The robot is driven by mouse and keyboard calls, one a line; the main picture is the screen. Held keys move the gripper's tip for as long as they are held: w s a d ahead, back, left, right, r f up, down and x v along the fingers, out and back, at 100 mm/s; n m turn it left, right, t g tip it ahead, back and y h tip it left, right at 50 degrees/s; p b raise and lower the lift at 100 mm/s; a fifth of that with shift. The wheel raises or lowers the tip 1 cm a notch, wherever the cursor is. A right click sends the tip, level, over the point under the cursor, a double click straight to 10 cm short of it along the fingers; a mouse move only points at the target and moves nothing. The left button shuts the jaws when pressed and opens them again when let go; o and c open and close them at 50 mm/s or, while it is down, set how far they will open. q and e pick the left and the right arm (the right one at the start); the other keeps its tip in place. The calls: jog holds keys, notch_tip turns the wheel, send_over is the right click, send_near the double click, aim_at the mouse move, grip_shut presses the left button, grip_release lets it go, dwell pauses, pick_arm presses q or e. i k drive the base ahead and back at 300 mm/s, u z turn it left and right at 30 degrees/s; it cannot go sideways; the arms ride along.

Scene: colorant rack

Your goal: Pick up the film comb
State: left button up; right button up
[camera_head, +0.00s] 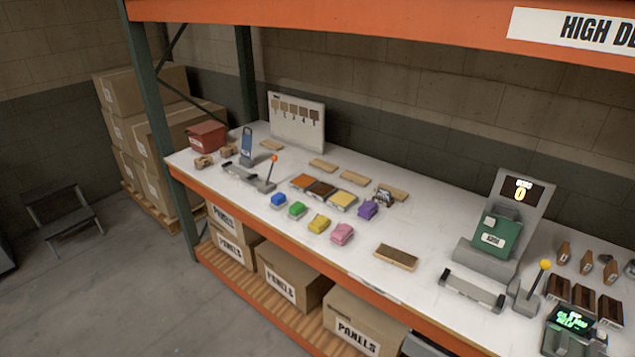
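I cannot pick out the film comb with certainty in the head view. A small dark and white patterned piece (384,197) stands at the end of a row of wooden strips, too small to identify. Small metallic and dark items (630,268) lie at the far right edge of the shelf, partly cut off and unclear. A brown strip with a pale wooden edge (396,257) lies alone near the front edge. Neither of my grippers shows in this view.
The white shelf top (370,228) holds colored blocks, including a yellow one (319,223), several wooden strips and a red bin (208,136). A green machine (497,235) and a yellow-knobbed lever (533,287) stand at right. An orange beam (400,20) crosses above. Boxes (290,275) sit below.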

aim_at(385, 194)
jog(key=u, duration=0.45)
jog(key=i, duration=0.95)
jog(key=u, duration=0.2)
